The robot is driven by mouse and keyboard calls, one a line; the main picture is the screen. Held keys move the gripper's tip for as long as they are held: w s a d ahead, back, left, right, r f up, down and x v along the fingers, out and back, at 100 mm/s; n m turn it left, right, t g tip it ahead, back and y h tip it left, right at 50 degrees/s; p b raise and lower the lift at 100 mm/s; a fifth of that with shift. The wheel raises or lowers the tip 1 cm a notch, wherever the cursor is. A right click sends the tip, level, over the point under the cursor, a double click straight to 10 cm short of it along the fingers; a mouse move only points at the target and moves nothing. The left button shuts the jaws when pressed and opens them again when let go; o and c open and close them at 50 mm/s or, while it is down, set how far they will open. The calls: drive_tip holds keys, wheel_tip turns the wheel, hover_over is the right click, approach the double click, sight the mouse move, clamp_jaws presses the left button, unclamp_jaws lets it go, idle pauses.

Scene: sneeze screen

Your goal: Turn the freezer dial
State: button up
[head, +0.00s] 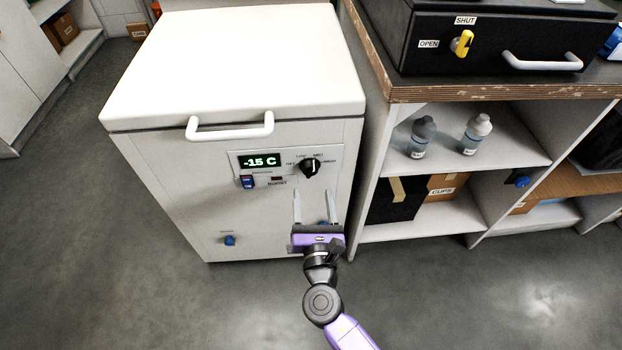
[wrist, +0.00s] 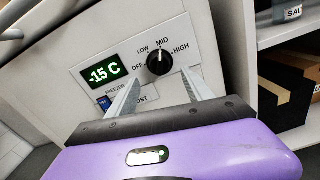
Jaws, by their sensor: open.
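The freezer dial (head: 309,167) is a round black knob on the control panel of the white chest freezer (head: 182,178). In the wrist view the dial (wrist: 159,62) has OFF, LOW, MID and HIGH around it, and its white mark points up near MID. The display (head: 259,160) left of it reads -15 C. My gripper (head: 314,192) is open and empty, below the dial in the head view. In the wrist view its two fingers (wrist: 158,92) point toward the panel, with the dial beyond and between their tips. No contact with the dial shows.
A blue switch (head: 247,182) sits on the panel below the display. The lid handle (head: 230,128) sticks out above. Shelves (head: 470,150) with bottles and boxes stand close on the right. The floor (head: 130,285) in front is clear.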

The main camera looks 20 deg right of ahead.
sight(310, 175)
drive_tip(key=x, duration=0.7)
drive_tip(key=shift+c, duration=0.2)
clamp_jaws()
drive_tip(key=shift+f+b, duration=0.1)
drive_tip(key=shift+b, duration=0.2)
